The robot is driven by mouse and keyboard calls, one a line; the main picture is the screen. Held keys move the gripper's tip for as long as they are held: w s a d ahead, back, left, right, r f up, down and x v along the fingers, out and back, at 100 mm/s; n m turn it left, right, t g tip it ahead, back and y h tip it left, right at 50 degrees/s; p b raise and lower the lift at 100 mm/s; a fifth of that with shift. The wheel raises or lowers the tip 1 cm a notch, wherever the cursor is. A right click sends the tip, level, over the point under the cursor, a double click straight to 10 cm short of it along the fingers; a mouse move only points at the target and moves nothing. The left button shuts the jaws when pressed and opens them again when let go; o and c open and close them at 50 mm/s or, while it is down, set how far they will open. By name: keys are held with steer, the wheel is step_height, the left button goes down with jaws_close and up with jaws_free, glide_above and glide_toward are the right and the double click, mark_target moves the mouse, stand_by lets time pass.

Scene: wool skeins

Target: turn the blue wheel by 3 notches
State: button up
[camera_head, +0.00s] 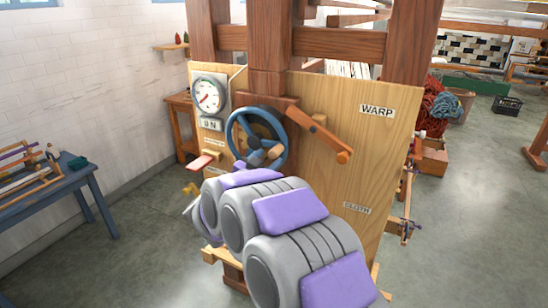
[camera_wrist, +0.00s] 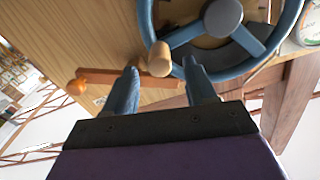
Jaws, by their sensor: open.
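The blue wheel (camera_head: 231,133) is mounted on a wooden post at the front of the board, its lower right partly hidden behind my gripper (camera_head: 263,155). In the wrist view, the wheel (camera_wrist: 222,18) shows its round hub, spokes and part of its rim. A pale wooden knob (camera_wrist: 159,60) stands out from the wheel's rim. My gripper (camera_wrist: 161,68) is open, with one blue finger on each side of the knob. The knob appears between the fingertips; I cannot tell whether either finger touches it.
A round gauge (camera_head: 208,95) is left of the wheel. A wooden lever with an orange end (camera_head: 318,137) is to its right, and a red-ended lever (camera_head: 202,161) is below left.

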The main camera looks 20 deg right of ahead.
mark_target(272, 155)
steer(key=b+x, duration=0.1)
steer(key=x, duration=0.4)
steer(key=shift+a, duration=0.1)
steer(key=shift+c, duration=0.5)
jaws_close()
